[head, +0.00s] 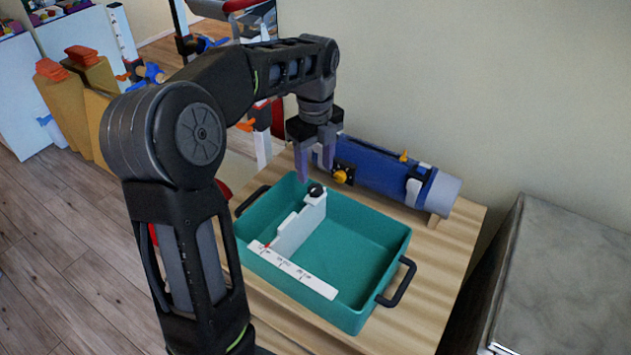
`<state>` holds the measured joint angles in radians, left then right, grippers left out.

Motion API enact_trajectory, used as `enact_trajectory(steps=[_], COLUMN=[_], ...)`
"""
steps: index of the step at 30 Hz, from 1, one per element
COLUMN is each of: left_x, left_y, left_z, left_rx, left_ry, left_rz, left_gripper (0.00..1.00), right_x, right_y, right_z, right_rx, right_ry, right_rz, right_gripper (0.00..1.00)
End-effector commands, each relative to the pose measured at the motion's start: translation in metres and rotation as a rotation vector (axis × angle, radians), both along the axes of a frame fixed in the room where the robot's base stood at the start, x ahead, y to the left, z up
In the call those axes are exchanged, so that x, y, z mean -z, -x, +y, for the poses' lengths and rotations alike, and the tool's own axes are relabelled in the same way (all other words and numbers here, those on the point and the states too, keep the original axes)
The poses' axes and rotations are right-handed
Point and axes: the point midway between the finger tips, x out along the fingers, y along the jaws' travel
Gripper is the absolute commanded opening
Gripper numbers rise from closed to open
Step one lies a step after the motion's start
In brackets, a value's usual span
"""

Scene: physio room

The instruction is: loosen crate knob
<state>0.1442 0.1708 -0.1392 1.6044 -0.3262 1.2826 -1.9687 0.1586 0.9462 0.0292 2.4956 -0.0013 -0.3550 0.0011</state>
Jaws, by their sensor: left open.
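A teal crate (372,290) with black side handles stands on a wooden table. A white divider (298,229) crosses its inside, left of the middle. A black knob (316,190) sits on top of the divider's far end. A white scale strip with markings (291,271) lies along the crate's near rim. My left gripper (316,165) points down just above and behind the knob, apart from it as far as I can tell. Its jaws are open and I see nothing between them. My right gripper is not in view.
A blue cylinder (380,172) with a yellow knob (341,177) and grey end lies on the table behind the crate, close to my left gripper. The table (455,243) is bare to the right. A grey cabinet (562,275) stands at the right.

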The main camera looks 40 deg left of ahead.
Motion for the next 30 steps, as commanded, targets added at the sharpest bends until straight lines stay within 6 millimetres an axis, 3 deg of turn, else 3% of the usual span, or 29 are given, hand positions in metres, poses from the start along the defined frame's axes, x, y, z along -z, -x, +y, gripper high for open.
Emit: enact_trajectory(steps=[10,21,30], left_x=[0.05,0.056,0.056], left_y=[0.001,0.0,0.0], left_z=[0.0,0.0,0.0], left_rx=[0.0,0.0,0.0], left_ry=[0.0,0.0,0.0], left_rz=[0.003,0.0,0.0], left_gripper=[0.53,0.53,0.28], right_x=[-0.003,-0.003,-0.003], right_y=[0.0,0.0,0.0], right_z=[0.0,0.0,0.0], right_rx=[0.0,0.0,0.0], right_ry=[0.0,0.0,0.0], right_rz=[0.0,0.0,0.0], right_gripper=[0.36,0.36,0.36])
